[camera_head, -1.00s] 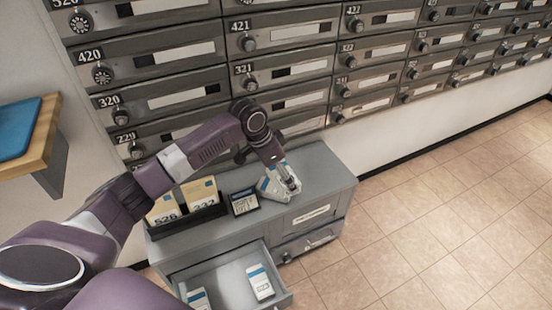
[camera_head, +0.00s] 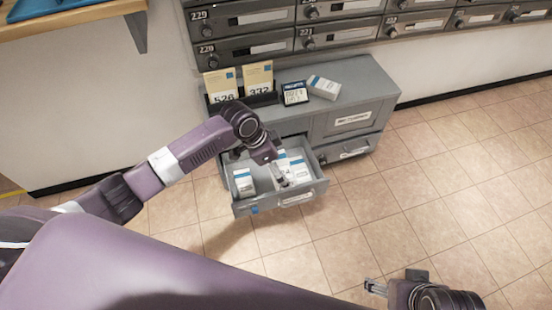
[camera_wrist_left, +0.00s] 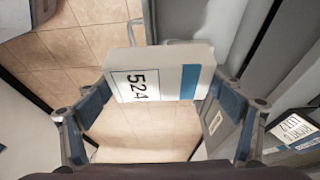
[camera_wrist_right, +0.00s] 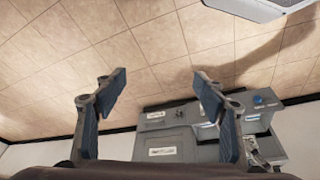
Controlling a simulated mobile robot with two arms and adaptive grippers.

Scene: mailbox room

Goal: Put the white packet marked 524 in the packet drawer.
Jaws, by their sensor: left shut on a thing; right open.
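The white packet marked 524 (camera_wrist_left: 160,80), with a blue band, is between the fingers of my left gripper (camera_wrist_left: 158,108) in the left wrist view. In the head view, my left gripper (camera_head: 285,180) is over the open drawer (camera_head: 262,206) of the grey cabinet. The arm partly hides the drawer inside, and I cannot tell the packet's height above its floor. A white packet (camera_head: 245,184) lies in the drawer's left part. More white and blue shows beside my gripper. My right gripper (camera_head: 388,287) is open and empty; its fingers also show in the right wrist view (camera_wrist_right: 155,95).
Another white packet (camera_head: 324,87) lies on the cabinet top (camera_head: 352,92), near a black-framed card (camera_head: 295,93) and yellow envelopes marked 526 (camera_head: 221,86) and 332 (camera_head: 259,78). A closed drawer (camera_head: 352,147) is at right. Floor at right is clear.

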